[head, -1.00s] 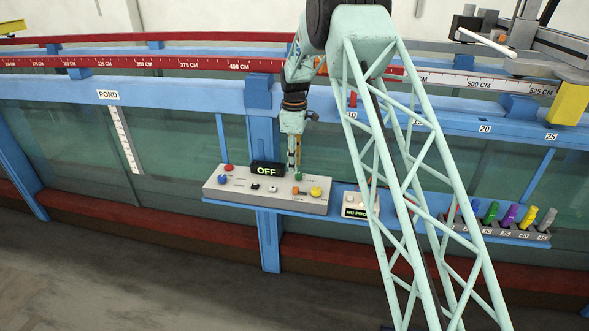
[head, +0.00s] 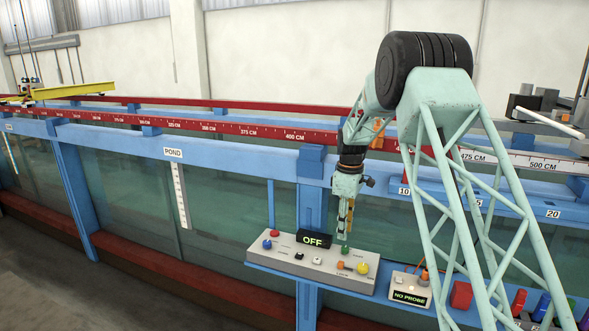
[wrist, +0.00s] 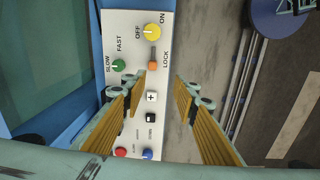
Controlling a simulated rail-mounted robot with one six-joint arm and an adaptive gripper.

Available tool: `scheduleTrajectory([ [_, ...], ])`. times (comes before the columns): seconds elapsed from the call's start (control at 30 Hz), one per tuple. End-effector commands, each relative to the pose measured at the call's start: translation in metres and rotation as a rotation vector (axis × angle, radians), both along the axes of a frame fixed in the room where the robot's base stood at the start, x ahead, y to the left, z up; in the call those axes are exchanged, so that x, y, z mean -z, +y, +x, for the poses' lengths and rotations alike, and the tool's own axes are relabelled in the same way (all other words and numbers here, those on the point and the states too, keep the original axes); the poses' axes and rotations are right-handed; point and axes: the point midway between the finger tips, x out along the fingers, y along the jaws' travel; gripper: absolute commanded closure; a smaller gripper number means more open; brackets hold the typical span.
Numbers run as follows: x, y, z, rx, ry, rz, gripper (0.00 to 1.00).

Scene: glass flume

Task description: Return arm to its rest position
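My gripper (head: 346,220) hangs pointing down just above the grey control panel (head: 303,262), near the green knob (head: 344,249). In the wrist view its two yellow-padded fingers stand apart (wrist: 161,84), with nothing between them. That view shows the panel (wrist: 133,100) with the green SLOW/FAST knob (wrist: 118,66), the yellow ON/OFF knob (wrist: 152,32) and the orange LOCK slider (wrist: 153,64). The panel's display (head: 313,240) reads OFF. My arm is bent and reaches down in front of the flume. Whether a fingertip touches the green knob cannot be told from the head view.
The glass flume (head: 230,200) with blue frame and red ruler rail (head: 240,128) runs behind the panel. A small NO PROBE box (head: 410,290) and several coloured plugs (head: 541,307) sit to the right. A yellow beam (head: 100,87) crosses the flume at far left.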

Motion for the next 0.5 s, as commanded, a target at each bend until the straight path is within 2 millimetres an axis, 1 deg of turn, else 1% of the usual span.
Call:
scheduleTrajectory([
  [0.03,-0.01,0.0,-0.006,0.013,-0.007,0.0,0.73],
  [0.1,-0.021,-0.001,-0.013,0.032,-0.012,0.002,0.73],
  [0.5,-0.08,-0.003,-0.063,0.14,-0.043,0.007,0.73],
])
